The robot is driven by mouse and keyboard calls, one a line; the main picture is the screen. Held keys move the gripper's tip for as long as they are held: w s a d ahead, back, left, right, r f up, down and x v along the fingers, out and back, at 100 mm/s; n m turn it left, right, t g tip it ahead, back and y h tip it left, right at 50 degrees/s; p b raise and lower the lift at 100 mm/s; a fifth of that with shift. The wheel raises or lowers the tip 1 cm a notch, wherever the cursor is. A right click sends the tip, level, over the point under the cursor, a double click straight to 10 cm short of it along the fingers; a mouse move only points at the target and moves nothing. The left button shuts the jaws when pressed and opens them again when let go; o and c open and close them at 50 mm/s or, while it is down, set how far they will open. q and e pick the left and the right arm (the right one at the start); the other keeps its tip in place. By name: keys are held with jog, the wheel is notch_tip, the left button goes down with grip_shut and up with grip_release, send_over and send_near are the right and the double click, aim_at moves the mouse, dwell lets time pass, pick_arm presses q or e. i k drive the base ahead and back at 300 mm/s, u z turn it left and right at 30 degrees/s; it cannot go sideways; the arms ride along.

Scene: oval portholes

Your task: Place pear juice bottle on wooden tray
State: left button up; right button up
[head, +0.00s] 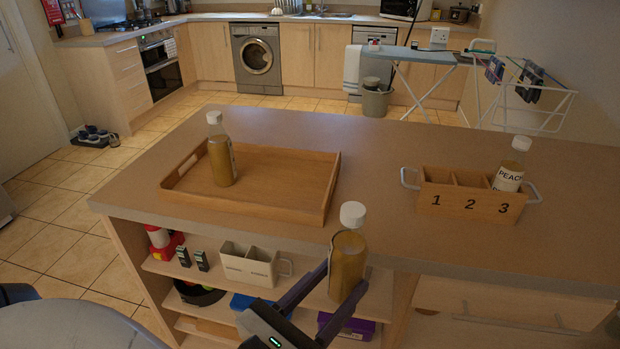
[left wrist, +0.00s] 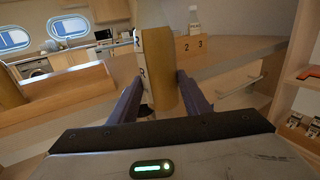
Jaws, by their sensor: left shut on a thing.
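My left gripper (head: 346,280) is shut on a bottle (head: 348,250) of brown-yellow juice with a white cap. It holds the bottle nearly upright at the counter's front edge, right of and nearer than the wooden tray (head: 275,207). In the left wrist view the bottle (left wrist: 158,62) stands between the fingers; its label is turned sideways, with only an "R" readable. A similar bottle (head: 221,160) stands upright in the left part of the tray, its label unreadable. A bottle labelled "PEACH" (head: 508,175) sits in compartment 3 of a wooden caddy (head: 465,203). My right gripper is not in view.
The counter (head: 375,160) is clear between tray and caddy. The tray has raised walls and free room at its middle and right. Open shelves below hold a cream caddy (head: 248,262), a purple box (head: 348,329) and other items.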

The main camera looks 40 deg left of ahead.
aim_at(278, 189)
jog(key=z, duration=1.65)
jog(key=k, duration=0.95)
jog(key=u, duration=1.45)
jog(key=i, duration=0.5)
jog(key=u, duration=0.05)
